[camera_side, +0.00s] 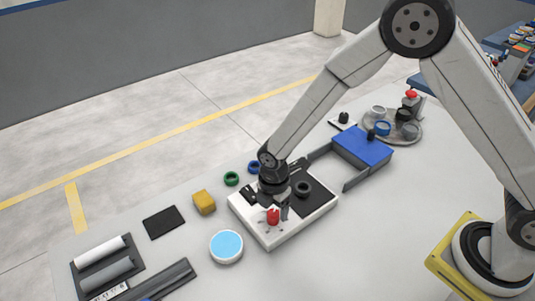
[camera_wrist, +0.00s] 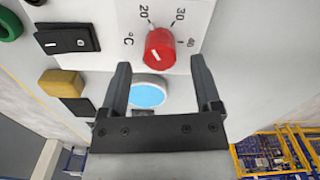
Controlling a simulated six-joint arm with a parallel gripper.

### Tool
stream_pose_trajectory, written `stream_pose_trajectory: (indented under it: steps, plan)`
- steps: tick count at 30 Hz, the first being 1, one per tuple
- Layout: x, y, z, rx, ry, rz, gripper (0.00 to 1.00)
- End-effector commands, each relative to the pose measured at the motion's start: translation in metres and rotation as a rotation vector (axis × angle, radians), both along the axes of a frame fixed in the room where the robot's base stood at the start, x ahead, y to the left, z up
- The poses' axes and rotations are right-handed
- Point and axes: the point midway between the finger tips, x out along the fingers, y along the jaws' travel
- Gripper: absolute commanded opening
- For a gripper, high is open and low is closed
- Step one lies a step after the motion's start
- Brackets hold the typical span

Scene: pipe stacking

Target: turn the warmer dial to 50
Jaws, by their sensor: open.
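The warmer is a white box (camera_side: 268,239) with a dark top plate, lying on the table in the side view. Its red dial (camera_side: 273,216) is at the near left part of the box. In the wrist view the red dial (camera_wrist: 160,50) has a short white mark on it, and the printed numbers 20, 30 and 40 show around it beside a °C sign. A 50 cannot be seen. My gripper (camera_side: 275,206) is low over the dial. In the wrist view its two fingers (camera_wrist: 160,72) are apart, one to each side of the dial, with nothing held. Whether they touch it is unclear.
A black rocker switch (camera_wrist: 67,40) is on the same panel. A dark ring (camera_side: 303,188) lies on the warmer's plate. A yellow block (camera_side: 204,202), a blue-topped round dish (camera_side: 227,245) and a green ring (camera_side: 232,179) lie left of it. A blue box (camera_side: 362,146) stands behind right.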

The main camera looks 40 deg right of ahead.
Motion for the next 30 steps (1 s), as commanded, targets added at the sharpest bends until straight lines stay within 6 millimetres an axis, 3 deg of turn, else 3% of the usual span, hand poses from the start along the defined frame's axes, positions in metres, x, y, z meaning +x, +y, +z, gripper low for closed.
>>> stream_pose_trajectory:
  steps: [9,20,23,28,30]
  plan:
    - [0.0,0.0,-0.025,0.0,-0.001,0.0,0.81]
    - [0.0,0.0,-0.028,0.0,-0.001,0.0,0.81]
    - [0.0,0.0,-0.028,0.0,-0.001,0.0,0.56]
    - [0.0,0.0,-0.028,0.0,-0.001,0.0,0.02]
    - [0.0,0.0,-0.028,0.0,-0.002,0.0,0.0]
